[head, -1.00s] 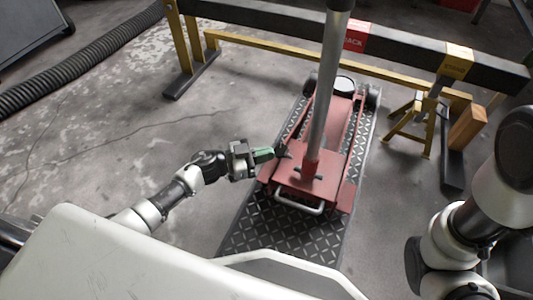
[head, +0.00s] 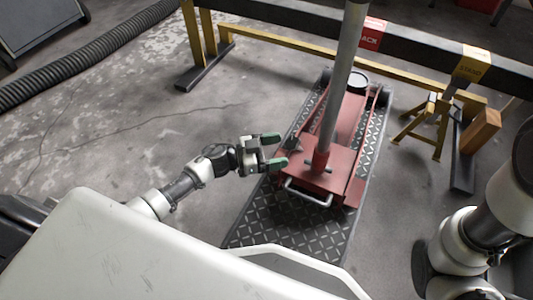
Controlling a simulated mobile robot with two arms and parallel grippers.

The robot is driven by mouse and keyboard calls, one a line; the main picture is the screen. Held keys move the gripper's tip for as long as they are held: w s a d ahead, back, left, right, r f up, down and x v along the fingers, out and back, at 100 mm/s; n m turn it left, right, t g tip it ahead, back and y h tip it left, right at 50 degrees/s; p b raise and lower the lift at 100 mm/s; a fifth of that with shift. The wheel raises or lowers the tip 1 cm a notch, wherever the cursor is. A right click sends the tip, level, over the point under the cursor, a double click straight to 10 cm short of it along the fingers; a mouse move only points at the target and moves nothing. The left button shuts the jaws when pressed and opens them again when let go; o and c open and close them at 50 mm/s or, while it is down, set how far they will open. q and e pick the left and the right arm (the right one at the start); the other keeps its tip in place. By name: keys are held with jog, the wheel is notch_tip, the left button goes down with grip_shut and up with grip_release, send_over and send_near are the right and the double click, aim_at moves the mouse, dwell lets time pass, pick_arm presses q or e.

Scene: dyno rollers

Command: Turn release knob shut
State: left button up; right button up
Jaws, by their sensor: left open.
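The red floor jack (head: 343,178) stands on a dark diamond-plate mat, its grey handle (head: 343,80) rising from a red socket. A small dark knob (head: 292,144), apparently the release knob, sticks out on the jack's left side. A dark crossbar also shows at the socket's base. My left gripper (head: 274,150) is open and empty, its two green-padded fingers apart and pointing right at the dark knob. The fingertips are close to the knob; I cannot tell whether they touch it. My right gripper is out of view; only the right arm shows at the right edge.
A yellow and black beam frame (head: 290,58) runs behind the jack. A yellow stand (head: 425,125) and a wooden block (head: 480,130) are to the right. A black corrugated hose (head: 80,70) lies at upper left. The floor left of the jack is clear.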

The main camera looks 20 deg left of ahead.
pick_arm(q)
jog(key=s+p+v, duration=0.1)
jog(key=p+v, duration=0.5)
jog(key=v, duration=0.7)
jog(key=shift+s+t+p, duration=0.3)
jog(key=shift+p, duration=0.05)
jog(key=shift+n, duration=0.3)
